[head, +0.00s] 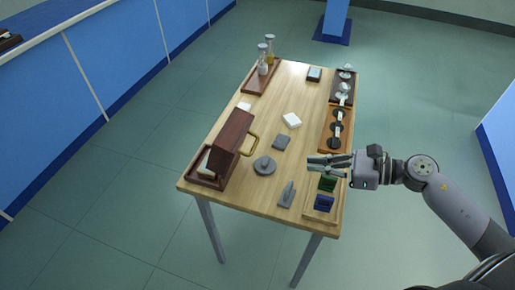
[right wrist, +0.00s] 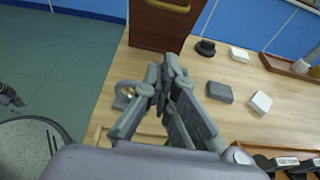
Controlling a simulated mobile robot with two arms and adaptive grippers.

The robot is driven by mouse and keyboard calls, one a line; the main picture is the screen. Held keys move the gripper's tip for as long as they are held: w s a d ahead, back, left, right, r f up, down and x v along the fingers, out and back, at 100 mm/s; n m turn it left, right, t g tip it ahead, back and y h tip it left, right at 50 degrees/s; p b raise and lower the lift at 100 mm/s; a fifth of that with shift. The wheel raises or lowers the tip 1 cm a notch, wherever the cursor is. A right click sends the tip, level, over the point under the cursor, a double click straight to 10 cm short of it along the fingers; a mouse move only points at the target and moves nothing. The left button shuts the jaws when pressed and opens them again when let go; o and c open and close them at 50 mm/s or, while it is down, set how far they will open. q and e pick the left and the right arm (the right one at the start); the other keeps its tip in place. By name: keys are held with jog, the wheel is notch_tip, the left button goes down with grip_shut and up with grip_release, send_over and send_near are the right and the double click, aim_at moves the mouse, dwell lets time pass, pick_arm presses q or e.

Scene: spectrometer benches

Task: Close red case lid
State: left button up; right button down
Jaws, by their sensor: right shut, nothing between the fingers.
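The red case (head: 232,132) stands on the left side of the wooden table. Its dark red lid is raised and tilted over the base (head: 204,180), with a brass handle (head: 250,144) facing right. Something pale shows inside the opening. The case also shows at the top of the right wrist view (right wrist: 160,28), cut off by the frame edge. My right gripper (head: 312,164) is shut and empty above the right half of the table, pointing left toward the case and well apart from it. My left gripper is not seen in the head view.
Green and blue blocks (head: 324,203) sit in a tray below the gripper. A bottle tray (head: 258,83) and racks (head: 334,130) line the far and right edges.

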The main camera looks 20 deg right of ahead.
jog(key=w+a+p, duration=0.5)
jog(key=w+a, duration=0.2)
jog(key=a, duration=0.3)
jog(key=shift+f, duration=0.3)
jog(key=shift+r, duration=0.1)
